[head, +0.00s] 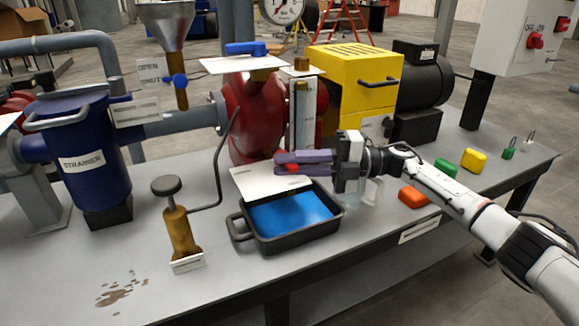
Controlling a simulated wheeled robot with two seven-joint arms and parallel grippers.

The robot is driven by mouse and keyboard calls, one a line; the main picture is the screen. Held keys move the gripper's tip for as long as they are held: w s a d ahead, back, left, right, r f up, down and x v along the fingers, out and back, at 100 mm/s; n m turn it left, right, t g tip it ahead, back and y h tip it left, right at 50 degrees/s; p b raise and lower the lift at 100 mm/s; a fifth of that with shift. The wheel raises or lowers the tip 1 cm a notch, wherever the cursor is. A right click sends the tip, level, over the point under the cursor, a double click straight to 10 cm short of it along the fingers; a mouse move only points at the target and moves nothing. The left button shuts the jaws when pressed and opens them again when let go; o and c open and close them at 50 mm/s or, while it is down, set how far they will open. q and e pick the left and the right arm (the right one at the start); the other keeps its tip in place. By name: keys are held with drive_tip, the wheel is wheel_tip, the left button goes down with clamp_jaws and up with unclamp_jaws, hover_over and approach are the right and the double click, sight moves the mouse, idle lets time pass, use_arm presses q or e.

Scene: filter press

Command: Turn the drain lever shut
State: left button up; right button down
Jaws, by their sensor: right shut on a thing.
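My right gripper (279,164) reaches in from the right at the front of the red pump casing (253,115). Its purple fingers are shut on a small red handle (292,169), which I take to be the drain lever. Most of the lever and its valve are hidden by the fingers and by a white label plate (268,183) just below. A black drain pan (292,241) with bright blue inside sits under it on the bench. How far the lever is turned cannot be told. My left gripper is not in view.
A blue strainer (75,143) and a brass hand pump (180,232) stand to the left. A yellow guard (356,85) and black motor (423,72) stand behind my right arm. The bench front left is clear except for a brown stain (122,290).

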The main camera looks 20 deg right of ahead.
drive_tip(key=c, duration=1.7)
unclamp_jaws()
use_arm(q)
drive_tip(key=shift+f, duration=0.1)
use_arm(e)
drive_tip(key=shift+f, duration=0.1)
